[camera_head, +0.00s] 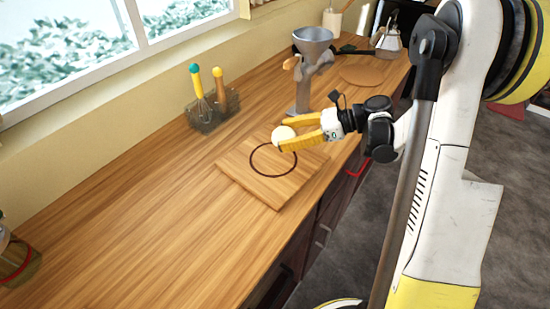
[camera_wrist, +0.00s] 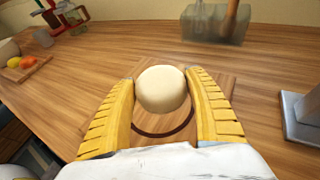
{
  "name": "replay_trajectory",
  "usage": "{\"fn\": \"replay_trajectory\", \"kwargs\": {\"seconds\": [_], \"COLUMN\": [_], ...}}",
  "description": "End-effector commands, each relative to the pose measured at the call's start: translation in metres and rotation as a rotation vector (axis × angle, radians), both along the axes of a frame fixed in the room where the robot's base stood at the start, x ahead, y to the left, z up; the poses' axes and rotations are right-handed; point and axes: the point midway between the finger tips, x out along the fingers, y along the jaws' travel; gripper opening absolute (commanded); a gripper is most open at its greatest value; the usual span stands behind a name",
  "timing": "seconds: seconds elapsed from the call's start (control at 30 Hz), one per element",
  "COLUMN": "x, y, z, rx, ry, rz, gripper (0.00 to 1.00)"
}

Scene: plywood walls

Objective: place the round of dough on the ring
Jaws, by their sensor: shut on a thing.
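The round of dough (camera_head: 283,136) is pale and disc-like, held between the yellow fingers of my gripper (camera_head: 283,139). In the wrist view the dough (camera_wrist: 162,89) sits between both fingertips of my gripper (camera_wrist: 163,90). The ring (camera_head: 273,161) is a dark circle on a square wooden board (camera_head: 279,196). In the head view the dough appears over the ring's far edge. In the wrist view the near part of the ring (camera_wrist: 165,133) shows, and the dough hides its far part. The height of the dough above the board is hard to tell.
A grey grinder (camera_head: 313,45) stands behind my gripper. A wire basket of utensils (camera_head: 213,110) stands near the wall. A round wooden board (camera_head: 361,74) lies at the far right. The counter (camera_head: 150,205) left of the square board is clear.

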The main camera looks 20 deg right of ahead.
Motion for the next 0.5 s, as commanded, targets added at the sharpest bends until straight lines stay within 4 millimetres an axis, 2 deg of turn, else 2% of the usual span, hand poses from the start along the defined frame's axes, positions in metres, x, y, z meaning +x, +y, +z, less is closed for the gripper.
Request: {"fn": "replay_trajectory", "kwargs": {"seconds": [0.03,0.1,0.2,0.37,0.5], "x": [-0.001,-0.001,-0.001,-0.001,-0.001], "y": [0.011,0.022,0.031,0.033,0.033], "z": [-0.009,-0.015,-0.019,-0.029,-0.053], "rx": [0.0,0.0,0.0,0.0,0.0], "ry": [0.0,0.0,-0.001,0.0,0.0], "rz": [0.002,0.002,0.0,-0.001,-0.001], "gripper": [0.3,0.3,0.3,0.3,0.3]}}
